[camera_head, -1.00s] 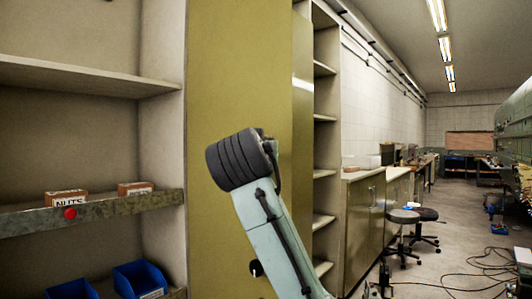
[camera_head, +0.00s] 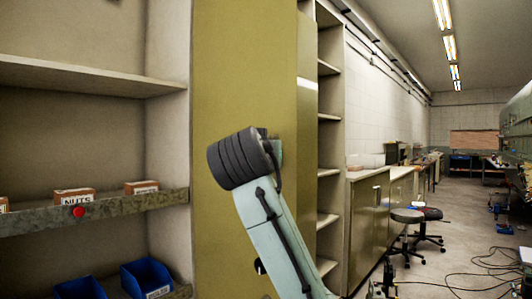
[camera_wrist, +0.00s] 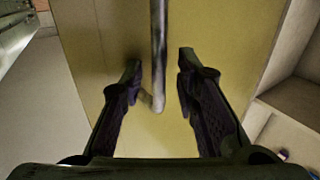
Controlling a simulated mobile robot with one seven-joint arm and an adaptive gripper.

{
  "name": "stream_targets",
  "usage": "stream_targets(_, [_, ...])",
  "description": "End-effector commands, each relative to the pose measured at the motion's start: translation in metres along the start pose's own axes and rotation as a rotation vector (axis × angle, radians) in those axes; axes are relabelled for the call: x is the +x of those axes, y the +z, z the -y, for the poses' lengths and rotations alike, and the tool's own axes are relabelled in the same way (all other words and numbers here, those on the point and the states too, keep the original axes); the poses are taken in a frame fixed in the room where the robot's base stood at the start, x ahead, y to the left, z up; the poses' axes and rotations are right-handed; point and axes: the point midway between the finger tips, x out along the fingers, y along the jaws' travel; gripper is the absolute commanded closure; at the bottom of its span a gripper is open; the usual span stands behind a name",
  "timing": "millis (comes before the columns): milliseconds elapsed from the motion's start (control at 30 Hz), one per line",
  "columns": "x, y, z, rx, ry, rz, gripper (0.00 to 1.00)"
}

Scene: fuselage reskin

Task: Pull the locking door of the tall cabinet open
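The tall cabinet's door (camera_head: 235,70) is a flat olive-yellow panel in the middle of the head view. The door also fills the middle of the wrist view (camera_wrist: 95,40). A grey vertical bar handle (camera_wrist: 159,45) stands out from it, its lower end curving toward the panel. My gripper (camera_wrist: 158,72) is open, with one dark finger on each side of the handle's lower part and gaps showing on both sides. In the head view my arm hides part of the door, and the handle and fingers are out of sight. A small black fitting (camera_head: 259,267) shows low beside my arm.
Open shelves (camera_head: 90,75) stand left of the door, with a parts box (camera_head: 75,196) and blue bins (camera_head: 146,279). Narrow shelves (camera_head: 328,175) and a low cabinet (camera_head: 367,230) are at right. Stools (camera_head: 428,214) and floor cables (camera_head: 470,275) lie farther right.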

Motion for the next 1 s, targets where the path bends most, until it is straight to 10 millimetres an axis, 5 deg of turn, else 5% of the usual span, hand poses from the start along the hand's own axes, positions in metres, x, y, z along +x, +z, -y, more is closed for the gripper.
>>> stream_targets(367, [-0.010, -0.001, 0.002, -0.001, -0.004, -0.003, 0.71])
stream_targets(800, [-0.096, -0.001, 0.001, -0.001, -0.003, -0.004, 0.71])
stream_targets(1000, [-0.117, -0.001, 0.000, 0.000, -0.001, -0.002, 0.71])
